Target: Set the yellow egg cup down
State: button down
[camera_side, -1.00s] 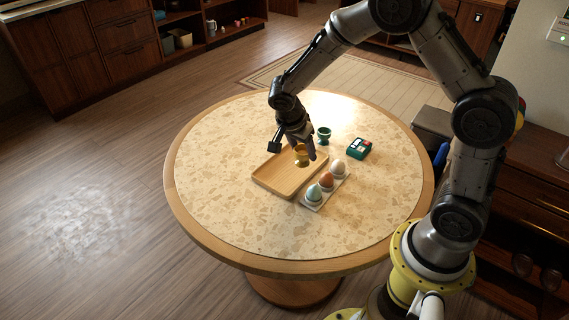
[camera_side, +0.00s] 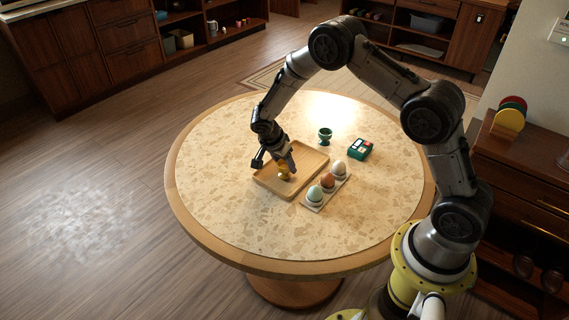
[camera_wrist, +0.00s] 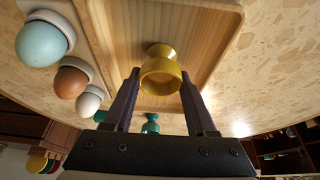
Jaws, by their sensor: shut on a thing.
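The yellow egg cup (camera_side: 284,174) is between the fingers of my gripper (camera_side: 285,166), which is shut on it. In the wrist view the egg cup (camera_wrist: 160,72) is held between the two fingertips (camera_wrist: 160,82), its open rim facing the camera. It is over the wooden tray (camera_side: 308,164), at the tray's inner floor, and looks roughly upright. I cannot tell whether its foot touches the tray. The tray (camera_wrist: 205,45) is otherwise empty where it shows.
A pale rack (camera_side: 330,192) with a blue, a brown and a white egg stands right beside the tray. The table's left side (camera_side: 210,190) is clear.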

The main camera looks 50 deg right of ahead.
jog(key=shift+f, duration=0.1)
jog(key=shift+c, duration=1)
grip_release()
jog(key=v, duration=1.2)
jog(key=shift+r, duration=0.3)
jog(key=s+a+r+n+t+y, duration=0.1)
jog(key=s+r+n+t+y, duration=0.1)
jog(key=s+r+n, duration=0.9)
jog(key=s+a+r+n+t+y, duration=0.1)
jog(key=s+r+n, duration=0.2)
jog(key=s, duration=0.6)
jog(key=s+a+r+n+t+y, duration=0.1)
jog(key=s+r+n, duration=0.3)
jog(key=s, duration=0.5)
jog(key=shift+s+a+t+y, duration=0.3)
jog(key=shift+s+a+t, duration=0.05)
jog(key=shift+a+t, duration=0.45)
